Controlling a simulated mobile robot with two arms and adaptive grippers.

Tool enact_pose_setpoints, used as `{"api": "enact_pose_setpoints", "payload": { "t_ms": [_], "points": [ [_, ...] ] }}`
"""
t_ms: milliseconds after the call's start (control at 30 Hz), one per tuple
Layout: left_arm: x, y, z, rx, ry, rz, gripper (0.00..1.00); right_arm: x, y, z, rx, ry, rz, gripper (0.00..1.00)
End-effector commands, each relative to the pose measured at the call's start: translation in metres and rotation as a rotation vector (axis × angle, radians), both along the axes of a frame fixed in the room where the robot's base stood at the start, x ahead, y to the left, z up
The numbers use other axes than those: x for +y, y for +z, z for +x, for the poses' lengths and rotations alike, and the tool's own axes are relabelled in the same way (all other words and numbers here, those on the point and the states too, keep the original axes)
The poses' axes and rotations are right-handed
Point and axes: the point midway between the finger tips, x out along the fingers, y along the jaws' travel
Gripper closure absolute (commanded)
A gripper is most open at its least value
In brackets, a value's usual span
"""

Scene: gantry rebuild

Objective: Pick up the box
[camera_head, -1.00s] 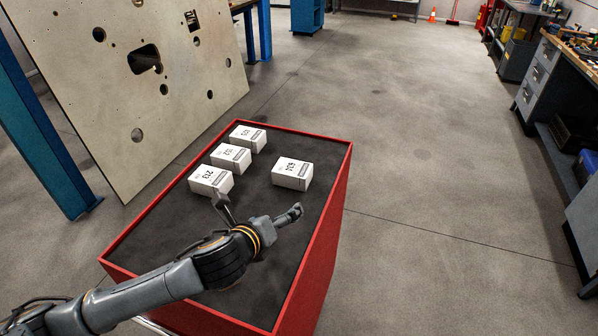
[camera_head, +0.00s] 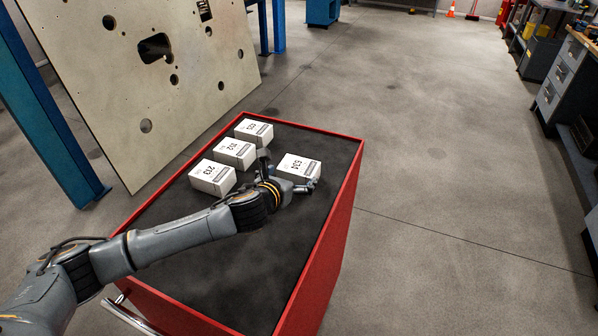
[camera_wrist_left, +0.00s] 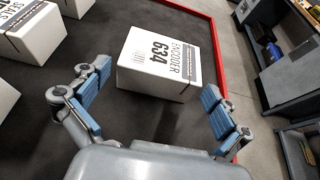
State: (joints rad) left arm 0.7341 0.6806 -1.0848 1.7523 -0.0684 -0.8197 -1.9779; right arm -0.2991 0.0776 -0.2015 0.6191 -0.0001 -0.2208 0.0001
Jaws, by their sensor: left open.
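Several white boxes with black print stand on the dark top of a red cart (camera_head: 357,150). The box marked 634 (camera_head: 299,166) stands apart on the right. Boxes marked 273 (camera_head: 212,178), 102 (camera_head: 234,153) and a third one (camera_head: 254,131) form a row on the left. My left gripper (camera_head: 290,172) is at the near side of box 634. In the left wrist view, box 634 (camera_wrist_left: 158,64) lies ahead between the spread fingers of my left gripper (camera_wrist_left: 158,97), which is open and empty. My right gripper is not in view.
The cart has a raised red rim. A large perforated panel (camera_head: 120,70) leans beside a blue post (camera_head: 40,115) at the left. Workbenches with drawers (camera_head: 562,75) stand at the right. The floor between is clear.

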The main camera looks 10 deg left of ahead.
Motion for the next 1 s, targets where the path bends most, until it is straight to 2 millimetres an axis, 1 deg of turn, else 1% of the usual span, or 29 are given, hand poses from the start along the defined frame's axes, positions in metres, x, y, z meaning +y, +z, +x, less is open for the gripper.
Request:
{"api": "enact_pose_setpoints", "payload": {
  "t_ms": [33, 133, 300, 433, 567, 767, 800, 867, 900, 967, 1000],
  "points": [
    [-0.001, 0.000, 0.002, 0.000, 0.000, 0.000, 0.00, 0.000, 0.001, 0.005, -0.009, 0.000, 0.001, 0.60],
    [-0.002, -0.004, 0.009, 0.000, 0.000, -0.001, 0.00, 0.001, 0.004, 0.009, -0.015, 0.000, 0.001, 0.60],
    [-0.007, -0.013, 0.029, 0.000, 0.002, -0.001, 0.00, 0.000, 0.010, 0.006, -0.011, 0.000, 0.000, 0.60],
    [-0.009, -0.019, 0.041, 0.000, 0.002, -0.001, 0.00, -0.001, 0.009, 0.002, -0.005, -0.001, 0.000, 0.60],
    [-0.010, -0.021, 0.046, 0.000, 0.000, -0.001, 0.00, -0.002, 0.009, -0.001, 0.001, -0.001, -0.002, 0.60],
    [-0.010, -0.022, 0.046, 0.000, 0.000, -0.001, 0.00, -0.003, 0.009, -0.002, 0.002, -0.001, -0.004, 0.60],
    [-0.010, -0.022, 0.046, 0.000, 0.000, -0.001, 0.02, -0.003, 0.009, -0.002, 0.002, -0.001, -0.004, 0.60],
    [-0.009, -0.022, 0.046, 0.000, 0.000, -0.001, 0.14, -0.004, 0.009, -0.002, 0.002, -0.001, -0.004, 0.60],
    [-0.009, -0.022, 0.046, 0.000, 0.000, -0.001, 0.22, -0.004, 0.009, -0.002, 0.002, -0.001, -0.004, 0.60],
    [-0.009, -0.022, 0.046, 0.000, 0.001, -0.001, 0.35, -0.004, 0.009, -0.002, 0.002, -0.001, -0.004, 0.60],
    [-0.009, -0.022, 0.046, 0.000, 0.001, -0.001, 0.43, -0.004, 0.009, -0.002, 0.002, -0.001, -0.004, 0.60]
  ]
}}
